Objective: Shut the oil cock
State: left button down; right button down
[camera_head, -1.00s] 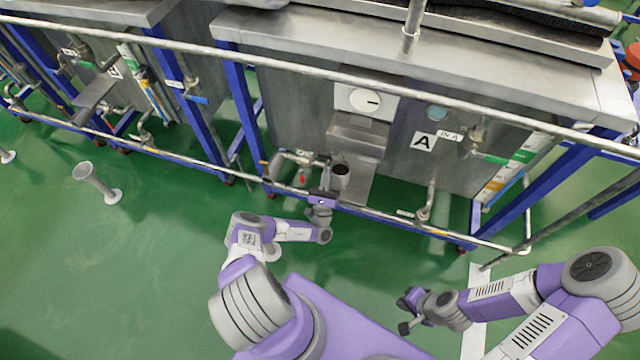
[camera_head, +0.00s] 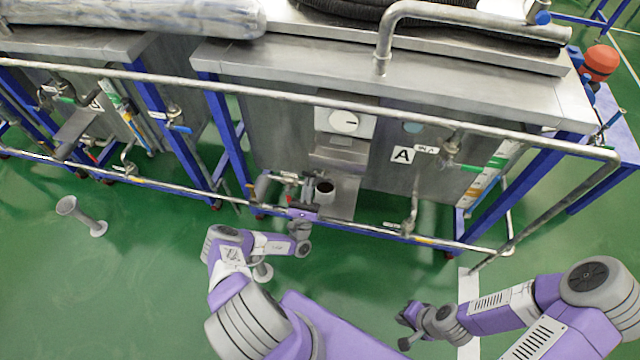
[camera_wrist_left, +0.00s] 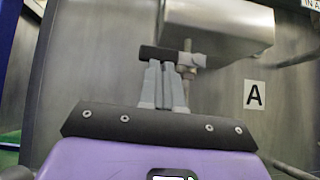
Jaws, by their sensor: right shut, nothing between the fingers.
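In the left wrist view a dark flat lever (camera_wrist_left: 172,54) on a thin brassy stem, which looks like the oil cock's handle, lies crosswise under a steel box (camera_wrist_left: 220,28). My left gripper (camera_wrist_left: 168,68) points at it, its grey fingers close together at the lever. Whether they touch or grip it I cannot tell. In the head view my left gripper (camera_head: 303,213) is low at the front of tank A, by a dark-mouthed cylinder (camera_head: 325,192); the lever cannot be made out there. My right gripper (camera_head: 406,322) is shut and empty, far from the tank.
A pipe rail (camera_head: 400,236) runs along the tank's front, close to my left gripper. A red-marked valve (camera_head: 289,178) is left of the cylinder. Open floor lies before the tank.

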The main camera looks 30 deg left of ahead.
pick_arm(q)
jog(key=m+h, duration=0.4)
jog(key=shift+a+r+m+t+h, duration=0.15)
jog(key=shift+r+m+t+h, duration=0.15)
jog(key=shift+r, duration=0.1)
pick_arm(e)
jog(key=shift+r, duration=0.55)
jog(key=shift+f, duration=0.1)
